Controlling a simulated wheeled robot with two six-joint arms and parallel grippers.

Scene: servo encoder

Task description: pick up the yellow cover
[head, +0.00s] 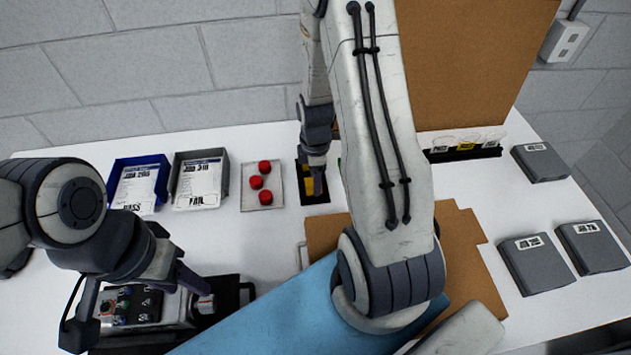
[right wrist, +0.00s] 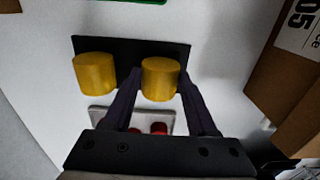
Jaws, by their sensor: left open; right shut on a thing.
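Two yellow covers stand on a small black pad (right wrist: 125,48) in the right wrist view. My right gripper (right wrist: 158,84) has its fingers on both sides of the right-hand yellow cover (right wrist: 160,77) and is shut on it; the cover still appears to be at the pad. The other yellow cover (right wrist: 94,74) stands free just left of the fingers. In the head view my right gripper (head: 315,163) points down over the pad and partly hides the covers. My left gripper (head: 140,308) is open above a device with a dark panel at the front left.
A light plate (head: 250,200) with three red covers (head: 257,182) lies left of the pad. A blue bin (head: 120,180) and a grey bin (head: 182,180) stand further left. Cardboard (head: 465,250) lies right, with grey boxes (head: 537,262) beyond. My right arm hides the middle.

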